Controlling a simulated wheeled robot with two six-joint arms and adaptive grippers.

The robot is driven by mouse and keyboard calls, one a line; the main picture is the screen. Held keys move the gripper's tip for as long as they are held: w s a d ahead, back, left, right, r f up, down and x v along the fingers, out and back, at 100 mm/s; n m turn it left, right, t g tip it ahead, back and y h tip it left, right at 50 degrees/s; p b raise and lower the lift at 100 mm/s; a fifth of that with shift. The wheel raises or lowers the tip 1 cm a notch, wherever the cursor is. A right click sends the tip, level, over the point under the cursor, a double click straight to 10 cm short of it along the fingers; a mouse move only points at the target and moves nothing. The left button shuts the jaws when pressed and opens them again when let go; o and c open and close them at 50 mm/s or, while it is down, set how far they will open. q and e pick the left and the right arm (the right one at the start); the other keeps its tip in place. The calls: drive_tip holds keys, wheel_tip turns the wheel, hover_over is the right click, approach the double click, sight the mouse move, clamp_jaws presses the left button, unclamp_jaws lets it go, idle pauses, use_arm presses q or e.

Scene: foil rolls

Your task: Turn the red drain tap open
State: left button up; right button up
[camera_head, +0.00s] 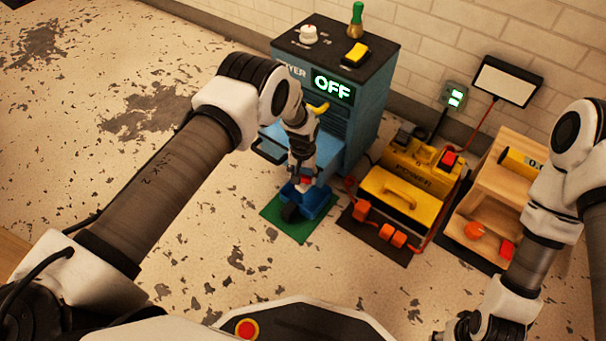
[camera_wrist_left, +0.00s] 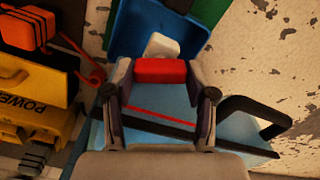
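The red tap handle (camera_wrist_left: 160,70) shows in the left wrist view between the fingertips of my left gripper (camera_wrist_left: 160,75), with a pale grey piece (camera_wrist_left: 162,46) just beyond it. In the head view my left gripper (camera_head: 304,174) points down at the front of the blue dryer (camera_head: 366,115), above a blue container (camera_head: 316,203). The tap is mostly hidden there by the gripper. The dryer's display (camera_head: 333,87) reads OFF.
The blue container stands on a green mat (camera_head: 296,229). A yellow power unit (camera_head: 405,190) with orange parts and a red cable stands to the right. A wooden stand (camera_head: 512,155) is further right. A black handle (camera_wrist_left: 255,112) juts out near the gripper. Floor at left is clear.

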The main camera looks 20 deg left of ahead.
use_arm(q)
drive_tip(key=o, duration=0.4)
drive_tip(key=shift+c, duration=0.2)
drive_tip(key=shift+m, duration=0.3)
